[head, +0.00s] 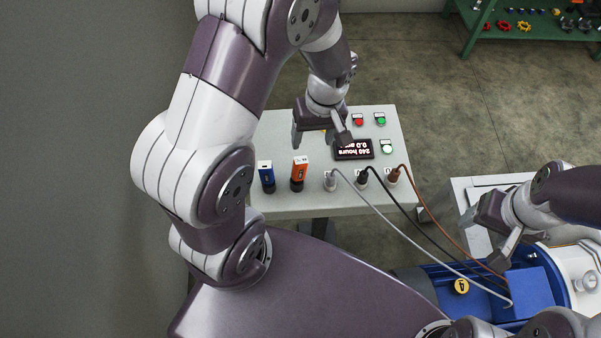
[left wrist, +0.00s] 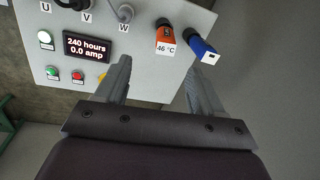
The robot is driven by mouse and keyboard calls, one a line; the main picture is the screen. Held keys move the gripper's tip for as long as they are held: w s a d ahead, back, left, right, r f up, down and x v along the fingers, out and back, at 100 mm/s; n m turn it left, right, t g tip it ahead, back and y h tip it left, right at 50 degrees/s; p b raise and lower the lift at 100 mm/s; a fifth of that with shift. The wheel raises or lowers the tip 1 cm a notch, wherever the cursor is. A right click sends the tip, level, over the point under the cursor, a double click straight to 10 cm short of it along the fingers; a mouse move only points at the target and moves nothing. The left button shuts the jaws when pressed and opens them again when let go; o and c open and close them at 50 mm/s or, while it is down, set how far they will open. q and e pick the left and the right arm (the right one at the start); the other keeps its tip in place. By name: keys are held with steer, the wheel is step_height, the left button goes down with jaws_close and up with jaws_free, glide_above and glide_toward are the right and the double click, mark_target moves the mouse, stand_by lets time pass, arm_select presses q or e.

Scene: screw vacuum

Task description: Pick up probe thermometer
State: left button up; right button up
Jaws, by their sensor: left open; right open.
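The probe thermometer appears to be the orange device (head: 298,173) standing upright at the left of the grey control panel. In the left wrist view the orange device (left wrist: 165,36) has a white end reading 46 °C. My left gripper (head: 322,140) is open and empty over the panel, behind the orange device in the head view. In the left wrist view its fingertips (left wrist: 159,68) are spread, with the orange device ahead between them, apart from both. My right gripper (head: 488,238) is open above the blue machine at the right, near the cables.
A blue device (head: 266,177) stands close beside the orange one. The control panel (head: 290,207) has a display (head: 353,149), buttons and U, V, W plugs. Grey, black and brown cables run to the blue machine (head: 430,285). A green shelf (head: 530,28) stands at the back right.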

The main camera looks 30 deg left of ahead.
mark_target(302, 162)
arm_select(q)
steer(key=f, duration=0.1)
steer(key=a+f, duration=0.1)
steer(key=f+p, duration=0.1)
steer(key=shift+s+a+f, duration=0.15)
steer(key=shift+s+a, duration=0.2)
step_height(302, 162, down, 3)
steer(key=shift+f, duration=0.1)
steer(key=shift+d+f+p, duration=0.2)
steer(key=shift+f+p, duration=0.15)
steer(key=shift+p, duration=0.05)
steer(key=f, duration=0.1)
steer(key=p, duration=0.1)
steer(key=f, duration=0.1)
steer(key=shift+s+a+f+p, duration=0.3)
steer(key=shift+s+a+f, duration=0.05)
steer(key=f, duration=0.2)
steer(key=shift+a+f, duration=0.3)
steer(key=shift+a, duration=0.05)
arm_select(e)
steer(key=r, duration=0.1)
steer(key=a+r, duration=0.1)
steer(key=r, duration=0.1)
steer(key=shift+r, duration=0.2)
